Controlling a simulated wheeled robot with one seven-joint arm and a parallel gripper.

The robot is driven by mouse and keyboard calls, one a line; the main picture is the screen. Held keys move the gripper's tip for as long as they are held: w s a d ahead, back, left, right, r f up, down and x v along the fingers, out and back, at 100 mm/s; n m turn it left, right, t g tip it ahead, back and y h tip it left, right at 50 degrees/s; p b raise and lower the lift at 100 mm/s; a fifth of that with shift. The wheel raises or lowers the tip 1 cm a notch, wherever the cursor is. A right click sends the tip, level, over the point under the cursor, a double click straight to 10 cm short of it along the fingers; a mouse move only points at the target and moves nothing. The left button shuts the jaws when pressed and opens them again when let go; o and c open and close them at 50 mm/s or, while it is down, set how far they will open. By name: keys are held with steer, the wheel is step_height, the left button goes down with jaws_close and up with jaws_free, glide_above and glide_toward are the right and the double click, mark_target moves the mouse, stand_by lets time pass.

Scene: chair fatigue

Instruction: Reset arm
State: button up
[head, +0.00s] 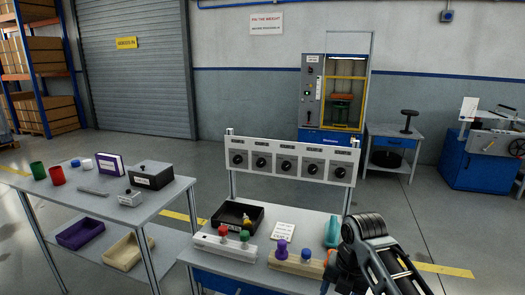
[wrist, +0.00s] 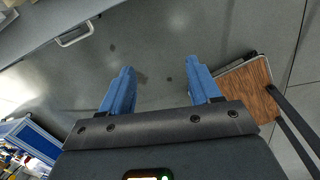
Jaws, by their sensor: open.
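My gripper (wrist: 162,85) shows in the wrist view with two blue fingers spread apart. It is open, and nothing is between the fingers but grey floor seen beyond them. In the head view my dark arm stands at the lower right, at the right end of the front workbench (head: 262,277). The fingers cannot be made out clearly in that view.
The bench holds a black tray (head: 222,222), a white block with coloured knobs (head: 212,245), a wooden block (head: 290,265) and a teal object (head: 332,232). A dial panel (head: 290,160) rises behind. A side table (head: 95,207) stands left. Open floor lies beyond.

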steer(key=s+a+f+m+t+y, duration=0.1)
steer(key=s+a+f+m+t, duration=0.1)
steer(key=s+a+f+m, duration=0.25)
steer(key=s+a+f+m+t+y, duration=0.1)
steer(key=s+a+f+m+t, duration=0.15)
steer(key=s+m, duration=0.4)
steer(key=s+a+f+m+t+y, duration=0.1)
steer(key=s+a+f+m+t, duration=0.2)
steer(key=s, duration=0.5)
steer(key=s+d+r+m+t+h, duration=0.1)
steer(key=s+d+r+m, duration=0.25)
steer(key=s, duration=0.35)
steer(key=s+d+r+m+t+h, duration=0.1)
steer(key=s+d+r+m, duration=0.2)
steer(key=s, duration=0.4)
steer(key=s+d+r+m+t+h, duration=0.1)
steer(key=s+d+r+m+t, duration=0.15)
steer(key=s+m, duration=0.35)
steer(key=s+d+r+m+t, duration=0.1)
steer(key=s+d+r+m, duration=0.1)
steer(key=s+r, duration=0.2)
steer(key=s+d+r+m+t+h, duration=0.1)
steer(key=s+r, duration=0.4)
steer(key=r, duration=0.5)
steer(key=shift+s+d+m, duration=0.15)
steer(key=shift+d+m, duration=0.4)
steer(key=shift+d, duration=0.1)
